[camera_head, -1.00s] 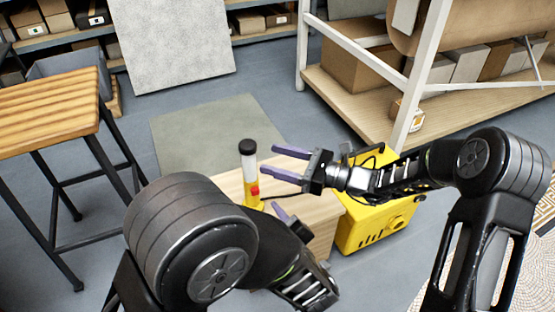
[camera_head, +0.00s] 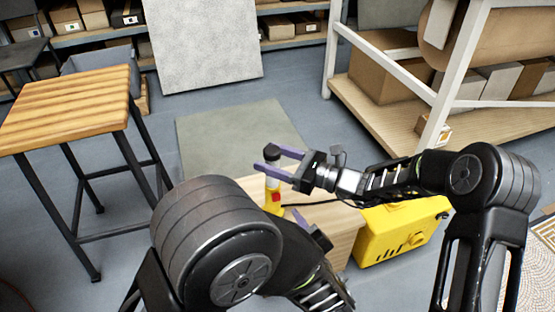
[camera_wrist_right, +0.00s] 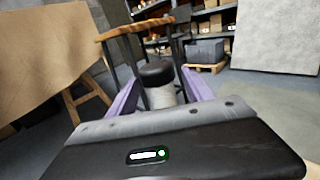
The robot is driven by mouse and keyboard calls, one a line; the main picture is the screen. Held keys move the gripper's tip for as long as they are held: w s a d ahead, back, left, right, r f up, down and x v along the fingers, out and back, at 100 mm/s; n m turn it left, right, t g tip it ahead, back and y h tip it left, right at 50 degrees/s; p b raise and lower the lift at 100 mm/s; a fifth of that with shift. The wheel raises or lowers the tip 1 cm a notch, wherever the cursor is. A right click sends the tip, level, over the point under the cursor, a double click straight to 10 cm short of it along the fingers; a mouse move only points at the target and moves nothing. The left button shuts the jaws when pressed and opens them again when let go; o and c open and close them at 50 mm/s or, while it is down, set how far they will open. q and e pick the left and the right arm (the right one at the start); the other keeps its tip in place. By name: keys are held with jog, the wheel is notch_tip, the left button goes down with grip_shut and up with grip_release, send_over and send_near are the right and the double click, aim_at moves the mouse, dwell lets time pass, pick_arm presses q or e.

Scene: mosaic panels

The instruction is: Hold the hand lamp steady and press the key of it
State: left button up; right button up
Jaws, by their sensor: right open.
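The hand lamp stands upright on a light wooden box (camera_head: 338,222), with a black cap (camera_head: 271,151), a pale tube and a yellow lower part with a red key (camera_head: 276,197). My right gripper (camera_head: 268,159) is open, its purple fingers on either side of the lamp's upper part. In the right wrist view the black cap (camera_wrist_right: 155,73) and pale tube (camera_wrist_right: 161,96) sit between the two fingers; I cannot tell whether they touch. My left gripper (camera_head: 292,214) is low, just right of the lamp's yellow part, largely hidden by its own arm; its opening is unclear.
A yellow machine (camera_head: 400,232) stands right of the box, with a dark cable running toward the lamp. A slatted wooden stool (camera_head: 70,105) is at the left. A white-framed rack (camera_head: 455,75) with cartons is at the back right. Grey floor lies beyond the box.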

jog(key=shift+c, duration=0.4)
grip_shut()
pick_arm(q)
jog(key=shift+c, duration=0.4)
grip_shut()
dwell(1.4)
